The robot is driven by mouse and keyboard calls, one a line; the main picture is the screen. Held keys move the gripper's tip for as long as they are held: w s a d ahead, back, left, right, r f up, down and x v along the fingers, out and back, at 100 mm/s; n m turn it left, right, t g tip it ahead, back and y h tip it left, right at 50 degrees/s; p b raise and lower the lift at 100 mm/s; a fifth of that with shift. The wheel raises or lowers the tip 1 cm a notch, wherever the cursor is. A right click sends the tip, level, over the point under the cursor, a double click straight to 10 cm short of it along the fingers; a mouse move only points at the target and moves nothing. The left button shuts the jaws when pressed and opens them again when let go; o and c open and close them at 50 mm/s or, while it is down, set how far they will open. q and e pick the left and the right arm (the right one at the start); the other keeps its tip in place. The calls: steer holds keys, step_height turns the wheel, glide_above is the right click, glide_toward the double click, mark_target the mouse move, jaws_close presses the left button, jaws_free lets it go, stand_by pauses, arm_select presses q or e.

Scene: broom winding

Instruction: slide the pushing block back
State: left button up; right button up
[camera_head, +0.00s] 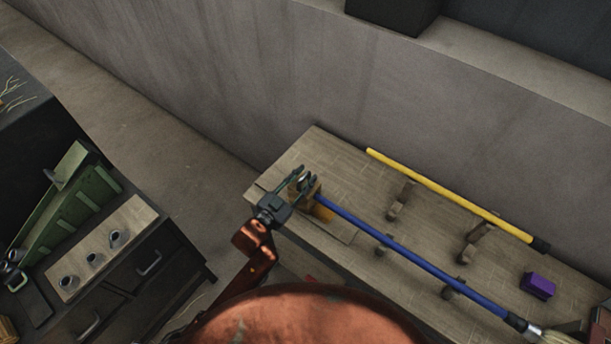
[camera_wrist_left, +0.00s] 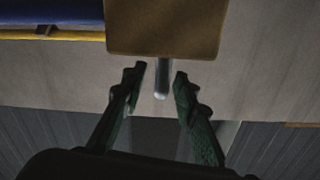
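The pushing block is a wooden block (camera_wrist_left: 165,30) with a short metal rod (camera_wrist_left: 162,80) sticking out toward my left gripper. In the head view the block (camera_head: 314,191) sits at the left end of the workbench, partly hidden by that gripper. My left gripper (camera_head: 301,179) is at the block. In the left wrist view its fingers (camera_wrist_left: 159,71) are open, one on each side of the rod, with gaps showing on both sides. A blue broom handle (camera_head: 410,257) runs from beside the block toward the lower right. My right gripper is not in view.
The workbench (camera_head: 345,172) has wooden supports (camera_head: 399,201), a yellow pole (camera_head: 450,193) and a purple block (camera_head: 537,286). A wall stands behind it. A dark cabinet with drawers (camera_head: 130,275) stands at left, with floor between it and the bench.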

arm_select(q)
steer(key=shift+w+d, duration=0.2)
steer(key=shift+w, duration=0.1)
steer(key=shift+c, duration=0.4)
jaws_close()
